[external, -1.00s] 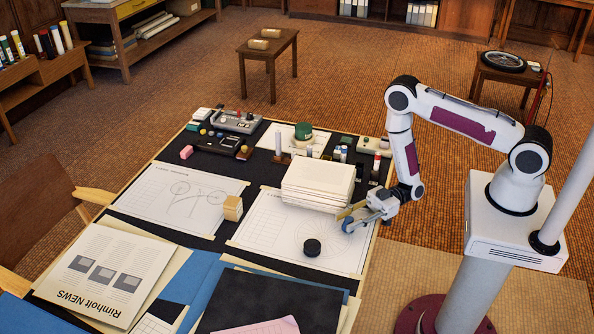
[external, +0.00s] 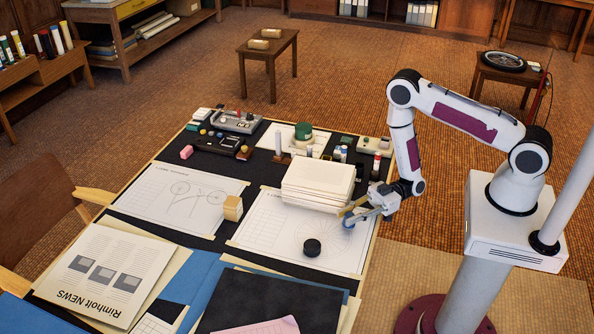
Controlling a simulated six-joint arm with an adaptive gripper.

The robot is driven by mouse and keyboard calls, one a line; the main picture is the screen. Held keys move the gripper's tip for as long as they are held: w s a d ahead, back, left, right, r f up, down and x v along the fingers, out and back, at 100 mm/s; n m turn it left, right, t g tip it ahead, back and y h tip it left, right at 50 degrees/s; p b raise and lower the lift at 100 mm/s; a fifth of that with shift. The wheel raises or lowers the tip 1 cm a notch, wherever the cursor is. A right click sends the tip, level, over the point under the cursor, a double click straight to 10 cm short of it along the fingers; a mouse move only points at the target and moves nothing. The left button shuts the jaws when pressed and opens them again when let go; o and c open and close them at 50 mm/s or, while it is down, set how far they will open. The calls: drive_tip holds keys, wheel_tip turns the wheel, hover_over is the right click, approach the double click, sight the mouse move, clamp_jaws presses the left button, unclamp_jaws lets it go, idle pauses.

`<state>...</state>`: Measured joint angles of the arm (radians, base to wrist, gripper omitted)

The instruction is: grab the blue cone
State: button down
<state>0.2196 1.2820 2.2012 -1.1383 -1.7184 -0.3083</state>
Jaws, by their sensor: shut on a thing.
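My gripper (external: 352,214) is at the right side of the drafting table, just right of and in front of the white paper stack. It is shut on a small blue thing, which I take to be the blue cone (external: 348,224). The fingers cover much of it, so its full shape does not show. It is over the right edge of the drawing sheet; I cannot tell how far it is above the sheet.
A white paper stack (external: 318,184) stands close to the left of my gripper. A black round knob (external: 312,247) sits on the drawing sheet (external: 275,237) in front. A wooden block (external: 233,208) is further left. Bottles and small items (external: 345,153) crowd the back.

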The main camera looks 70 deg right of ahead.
sight(350, 215)
drive_tip(key=shift+r, duration=4)
